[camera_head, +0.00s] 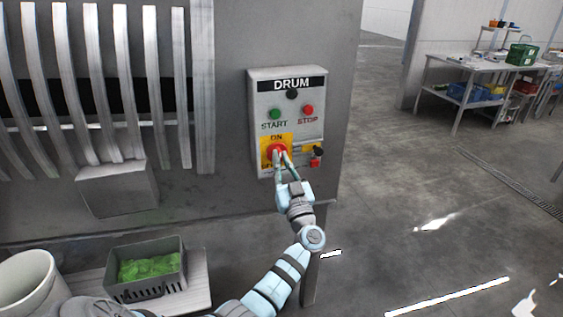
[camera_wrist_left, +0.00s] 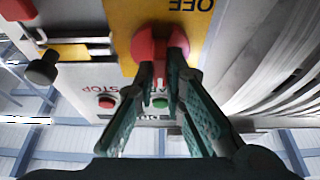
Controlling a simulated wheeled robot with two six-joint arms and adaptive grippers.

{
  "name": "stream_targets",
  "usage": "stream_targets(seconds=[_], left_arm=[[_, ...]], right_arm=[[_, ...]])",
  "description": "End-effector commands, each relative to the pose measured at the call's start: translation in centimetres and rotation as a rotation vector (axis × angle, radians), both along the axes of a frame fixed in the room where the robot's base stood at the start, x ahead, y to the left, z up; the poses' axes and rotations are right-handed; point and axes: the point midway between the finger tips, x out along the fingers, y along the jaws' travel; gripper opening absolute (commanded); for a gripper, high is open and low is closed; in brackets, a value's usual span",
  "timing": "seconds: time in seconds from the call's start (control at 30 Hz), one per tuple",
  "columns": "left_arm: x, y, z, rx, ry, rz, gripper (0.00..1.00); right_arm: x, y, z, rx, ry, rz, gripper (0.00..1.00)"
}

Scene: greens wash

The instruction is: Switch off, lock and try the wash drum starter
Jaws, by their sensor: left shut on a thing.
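The grey starter box labelled DRUM (camera_head: 261,100) is mounted on the steel machine wall in the head view. It has a green START button (camera_head: 275,114), a red STOP button (camera_head: 308,110) and a red rotary switch (camera_head: 277,150) on a yellow plate (camera_head: 266,142). My left gripper (camera_head: 280,157) is shut on the switch's red handle; the wrist view shows both fingers (camera_wrist_left: 163,68) around it, with OFF upside down on the plate. A red padlock (camera_head: 315,163) sits right of the switch, below a black knob (camera_head: 318,151). My right gripper is out of view.
A grey crate of greens (camera_head: 146,289) and a white bucket (camera_head: 30,285) stand at lower left. Curved metal slats (camera_head: 90,80) cover the machine at left. A workbench (camera_head: 480,64) with bins is far right. The floor between is open.

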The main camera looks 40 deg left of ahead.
Motion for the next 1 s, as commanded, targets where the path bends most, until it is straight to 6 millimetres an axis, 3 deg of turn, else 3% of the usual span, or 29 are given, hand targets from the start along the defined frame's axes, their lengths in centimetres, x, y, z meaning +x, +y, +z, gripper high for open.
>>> stream_targets(seconds=[0.37,1.0], left_arm=[[0.1,-0.1,-0.2,-0.113,-0.160,0.000,0.00],[0.2,-0.1,-0.2,-0.455,-0.654,0.000,0.00]], right_arm=[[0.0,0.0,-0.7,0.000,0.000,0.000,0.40],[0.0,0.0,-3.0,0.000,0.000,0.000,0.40]])
